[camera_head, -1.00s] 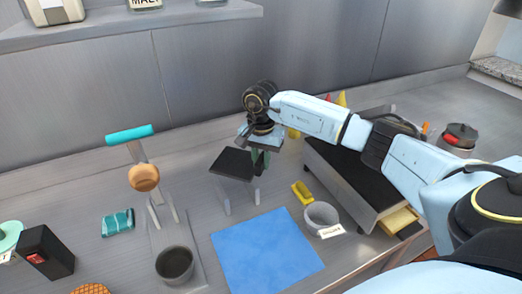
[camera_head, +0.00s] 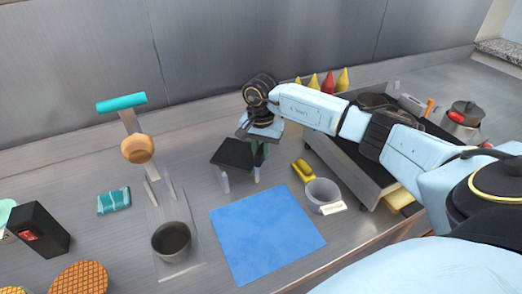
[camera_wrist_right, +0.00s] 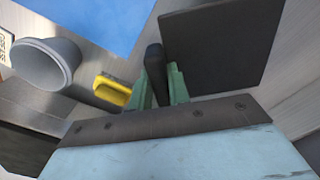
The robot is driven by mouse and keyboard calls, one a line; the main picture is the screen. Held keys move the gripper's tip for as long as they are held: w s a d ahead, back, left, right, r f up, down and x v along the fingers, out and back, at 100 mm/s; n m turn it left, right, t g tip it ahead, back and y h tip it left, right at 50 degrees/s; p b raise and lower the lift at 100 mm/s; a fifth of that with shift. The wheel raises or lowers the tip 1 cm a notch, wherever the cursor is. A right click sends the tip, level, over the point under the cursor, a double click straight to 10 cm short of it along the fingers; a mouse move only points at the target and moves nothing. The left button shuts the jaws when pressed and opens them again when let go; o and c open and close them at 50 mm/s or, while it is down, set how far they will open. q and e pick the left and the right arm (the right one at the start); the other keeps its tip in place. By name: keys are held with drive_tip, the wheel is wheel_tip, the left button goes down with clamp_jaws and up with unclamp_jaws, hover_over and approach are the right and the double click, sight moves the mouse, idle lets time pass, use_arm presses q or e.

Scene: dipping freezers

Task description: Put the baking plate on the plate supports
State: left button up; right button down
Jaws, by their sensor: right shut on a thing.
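The baking plate (camera_head: 233,153) is a dark, flat square with a short handle. My right gripper (camera_head: 260,153) is shut on the handle and holds the plate roughly level over the counter. In the right wrist view, the green fingers (camera_wrist_right: 160,88) close around the dark handle (camera_wrist_right: 154,62), with the plate (camera_wrist_right: 222,45) beyond. The plate supports show as pale upright posts, one at the plate's front edge (camera_head: 225,182) and one below the gripper (camera_head: 257,174). The plate hides their tops and anything behind, so I cannot tell whether it touches them. My left gripper is not in view.
A blue mat (camera_head: 266,235) lies in front of the supports. A yellow-handled brush (camera_head: 302,170) and a grey pot (camera_head: 322,192) are to the right, beside a dark-topped griddle (camera_head: 350,150). A dipping stand with a dark cup (camera_head: 171,239) is at left.

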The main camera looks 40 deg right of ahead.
drive_tip(key=shift+f+b, duration=0.35)
drive_tip(key=shift+f, duration=0.05)
drive_tip(key=c, duration=1.3)
unclamp_jaws()
drive_tip(key=shift+o, duration=0.2)
drive_tip(key=shift+r, duration=0.15)
drive_tip(key=shift+r+p, duration=0.8)
drive_tip(key=shift+r, duration=0.6)
drive_tip(key=shift+r+p, duration=1.15)
drive_tip(key=shift+r, duration=0.9)
drive_tip(key=shift+s+f, duration=0.1)
drive_tip(key=shift+f, duration=0.05)
